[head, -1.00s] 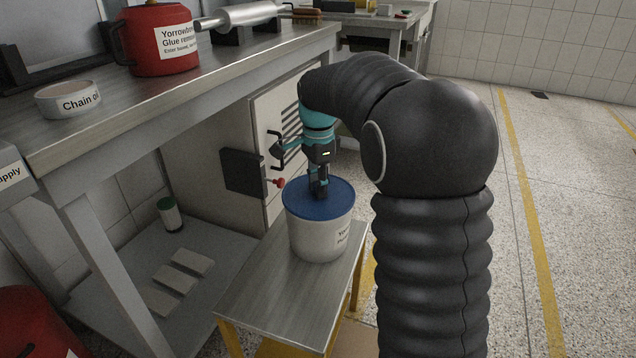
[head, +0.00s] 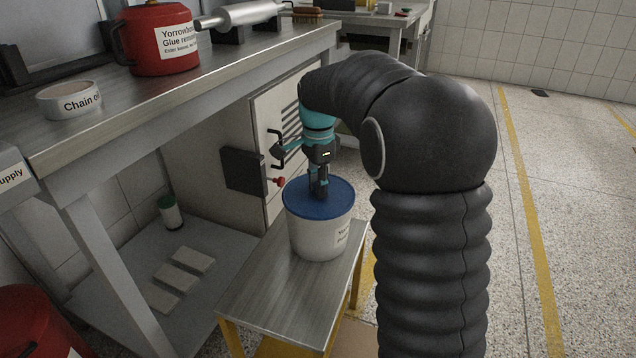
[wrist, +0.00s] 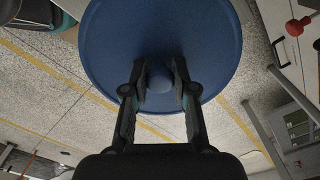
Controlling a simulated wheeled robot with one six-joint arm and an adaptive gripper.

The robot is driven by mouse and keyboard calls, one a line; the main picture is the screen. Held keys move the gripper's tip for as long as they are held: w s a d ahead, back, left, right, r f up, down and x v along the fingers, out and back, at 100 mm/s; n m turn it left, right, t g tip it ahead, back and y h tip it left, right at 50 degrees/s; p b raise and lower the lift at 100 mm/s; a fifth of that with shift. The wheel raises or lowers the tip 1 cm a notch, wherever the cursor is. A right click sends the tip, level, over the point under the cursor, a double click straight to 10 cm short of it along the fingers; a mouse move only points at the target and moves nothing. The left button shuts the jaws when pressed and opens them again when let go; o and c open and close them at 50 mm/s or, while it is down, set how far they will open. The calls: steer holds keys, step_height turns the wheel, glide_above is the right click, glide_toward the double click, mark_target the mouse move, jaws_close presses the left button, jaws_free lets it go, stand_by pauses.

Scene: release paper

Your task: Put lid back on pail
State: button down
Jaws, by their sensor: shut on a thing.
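The white pail (head: 315,240) stands upright on a small metal-topped stand. The round blue lid (head: 338,205) lies level across the pail's mouth in the head view, with no gap visible between them. My gripper (head: 319,194) points down at the middle of the lid. In the wrist view, my gripper's fingers (wrist: 160,85) are shut on the lid's round blue knob (wrist: 159,79). The lid (wrist: 160,35) fills the upper middle there and hides the pail. Whether the lid is pressed fully onto the rim cannot be told.
The stand (head: 270,300) has bare top in front of the pail. A workbench (head: 200,95) holds a red can (head: 160,50) and a white round container (head: 68,99). A cabinet with a red knob (head: 279,181) stands close behind the pail. Open floor (head: 570,200) lies right.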

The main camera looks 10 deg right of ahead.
steer(key=shift+c, duration=1.8)
jaws_free()
steer(key=shift+r+p, duration=3.2)
steer(key=shift+r, duration=0.35)
jaws_close()
steer(key=shift+f+b, duration=1.55)
steer(key=shift+f, duration=1.2)
